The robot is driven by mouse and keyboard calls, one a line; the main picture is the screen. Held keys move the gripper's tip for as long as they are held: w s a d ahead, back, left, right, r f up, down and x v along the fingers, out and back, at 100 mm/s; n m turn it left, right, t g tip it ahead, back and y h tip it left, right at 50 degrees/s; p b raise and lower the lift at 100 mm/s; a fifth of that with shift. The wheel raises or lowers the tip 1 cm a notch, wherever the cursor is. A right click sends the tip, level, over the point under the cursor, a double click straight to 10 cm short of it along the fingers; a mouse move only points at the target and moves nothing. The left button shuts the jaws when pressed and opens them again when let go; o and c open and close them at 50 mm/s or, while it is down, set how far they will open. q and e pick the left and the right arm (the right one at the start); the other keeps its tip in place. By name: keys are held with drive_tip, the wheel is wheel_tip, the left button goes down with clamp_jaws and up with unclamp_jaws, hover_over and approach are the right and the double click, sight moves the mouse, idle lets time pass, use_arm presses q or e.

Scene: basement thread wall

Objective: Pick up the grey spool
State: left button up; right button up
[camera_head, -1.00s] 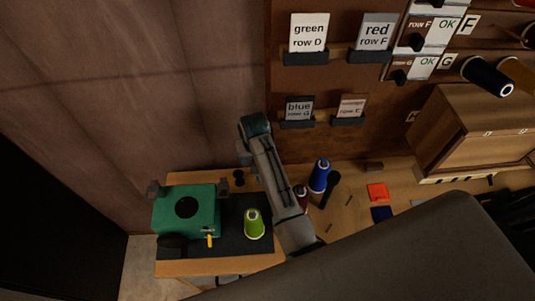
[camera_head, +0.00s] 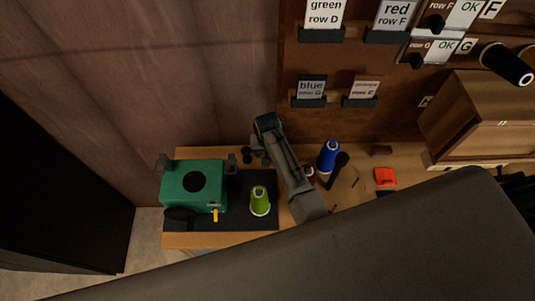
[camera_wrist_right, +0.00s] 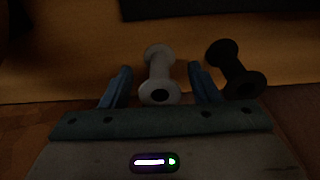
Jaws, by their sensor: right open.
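The grey spool (camera_wrist_right: 158,77) shows in the right wrist view, a narrow-waisted bobbin with a dark hole in its near end. It lies between the two blue fingers of my right gripper (camera_wrist_right: 160,86). The fingers are open, with a gap on each side of the spool. In the head view, my right gripper (camera_head: 258,146) is at the back of the small wooden table, and I cannot make out the grey spool there. My left gripper is not in view.
A black spool (camera_wrist_right: 236,69) lies just right of the right finger. On the table are a green machine (camera_head: 193,187), a lime thread cone (camera_head: 260,201) on a dark mat, and a blue cone (camera_head: 327,157) to the right. A wall with label cards (camera_head: 325,13) rises behind.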

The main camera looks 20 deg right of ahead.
drive_tip(key=shift+c, duration=0.2)
drive_tip(key=c, duration=1)
drive_tip(key=shift+r, duration=0.15)
drive_tip(key=shift+r+b, duration=1.5)
drive_tip(key=shift+r, duration=3.4)
